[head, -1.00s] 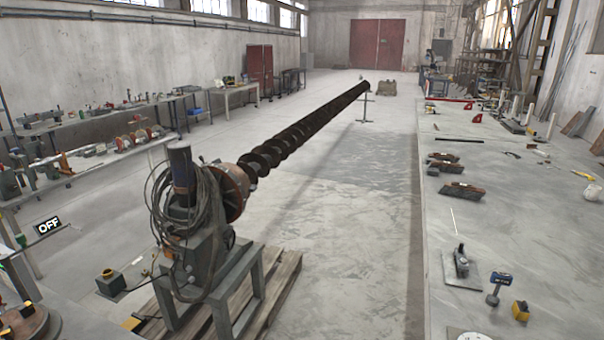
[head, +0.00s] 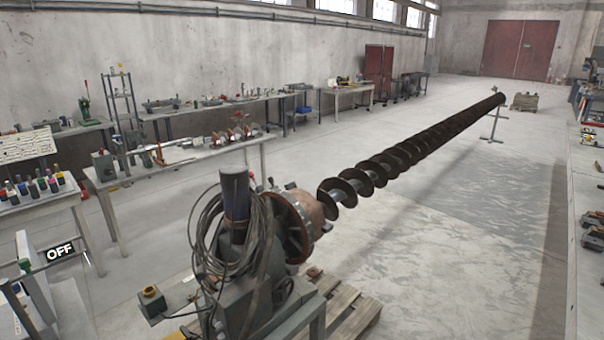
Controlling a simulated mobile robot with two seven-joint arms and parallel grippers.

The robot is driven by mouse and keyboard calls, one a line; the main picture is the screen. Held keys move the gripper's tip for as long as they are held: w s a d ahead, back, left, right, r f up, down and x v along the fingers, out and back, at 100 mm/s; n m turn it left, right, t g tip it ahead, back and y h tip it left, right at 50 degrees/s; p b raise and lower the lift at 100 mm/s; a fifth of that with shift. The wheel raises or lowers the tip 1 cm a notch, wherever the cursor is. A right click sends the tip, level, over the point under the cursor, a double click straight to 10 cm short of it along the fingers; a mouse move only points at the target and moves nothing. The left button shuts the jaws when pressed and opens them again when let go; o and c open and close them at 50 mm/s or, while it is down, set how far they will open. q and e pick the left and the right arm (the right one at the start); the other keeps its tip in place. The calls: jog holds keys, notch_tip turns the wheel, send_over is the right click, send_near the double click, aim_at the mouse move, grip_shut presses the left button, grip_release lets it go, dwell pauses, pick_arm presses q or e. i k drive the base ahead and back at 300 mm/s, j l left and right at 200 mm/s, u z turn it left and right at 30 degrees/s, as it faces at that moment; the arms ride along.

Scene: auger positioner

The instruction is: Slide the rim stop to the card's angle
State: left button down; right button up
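The auger positioner (head: 245,285) stands at the lower middle of the head view, with a dark motor and looped cables on top. Its round faceplate (head: 290,225) faces the long dark auger (head: 390,163), which runs away to the upper right onto a far stand (head: 493,125). A small sign reading "OFF" (head: 60,252) shows at the lower left. I cannot make out the rim stop or the card at this size. Neither of my grippers is in view.
A wooden pallet (head: 350,305) lies under the positioner. Benches with tools line the left wall, including a near bench (head: 180,160) and a table with coloured bottles (head: 35,205). A worktop edge (head: 590,260) runs along the right. The floor (head: 450,260) right of the auger is clear.

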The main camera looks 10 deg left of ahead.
aim_at(271, 179)
jog(key=i+l+u, duration=0.35)
jog(key=i+l, duration=0.55)
